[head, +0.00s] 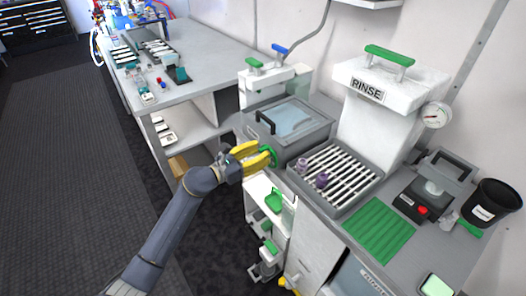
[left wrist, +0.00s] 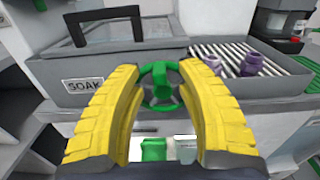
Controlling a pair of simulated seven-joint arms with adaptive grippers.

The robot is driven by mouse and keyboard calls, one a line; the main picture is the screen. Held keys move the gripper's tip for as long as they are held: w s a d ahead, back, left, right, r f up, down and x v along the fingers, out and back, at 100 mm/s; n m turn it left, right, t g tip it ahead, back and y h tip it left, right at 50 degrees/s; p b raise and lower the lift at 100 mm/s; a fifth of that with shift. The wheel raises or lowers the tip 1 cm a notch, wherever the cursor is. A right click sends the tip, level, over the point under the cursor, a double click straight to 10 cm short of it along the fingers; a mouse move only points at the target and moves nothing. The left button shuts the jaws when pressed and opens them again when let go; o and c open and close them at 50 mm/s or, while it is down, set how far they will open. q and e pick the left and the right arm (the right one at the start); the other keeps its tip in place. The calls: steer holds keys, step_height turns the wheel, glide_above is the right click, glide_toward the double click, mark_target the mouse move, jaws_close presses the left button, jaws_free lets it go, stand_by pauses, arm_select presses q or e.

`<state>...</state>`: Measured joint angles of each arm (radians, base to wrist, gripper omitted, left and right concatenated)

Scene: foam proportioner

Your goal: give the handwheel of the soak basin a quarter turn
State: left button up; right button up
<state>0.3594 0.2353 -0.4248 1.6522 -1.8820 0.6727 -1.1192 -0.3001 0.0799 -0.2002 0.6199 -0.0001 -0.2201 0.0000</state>
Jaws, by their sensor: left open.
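The soak basin (head: 300,125) is a grey box with a lid and a dark handle; its SOAK label (left wrist: 84,86) shows in the left wrist view. Its green handwheel (left wrist: 160,84) is on the front face. In the head view the handwheel (head: 272,156) is partly hidden behind my yellow fingers. My left gripper (head: 256,156) is open in front of the handwheel. In the left wrist view the fingers of my left gripper (left wrist: 160,90) stand to either side of the wheel; I cannot tell whether they touch it. My right gripper is not in view.
A slatted rack (head: 340,172) with purple pieces (head: 321,180) lies right of the basin, below the RINSE unit (head: 385,100). A green mat (head: 380,231), a device with a red button (head: 422,211) and a black cup (head: 490,203) are farther right. Green-handled fittings (head: 274,202) sit below the handwheel.

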arm_select(q)
steer(key=shift+w+d, duration=0.35)
steer(key=shift+d, duration=0.2)
jaws_close()
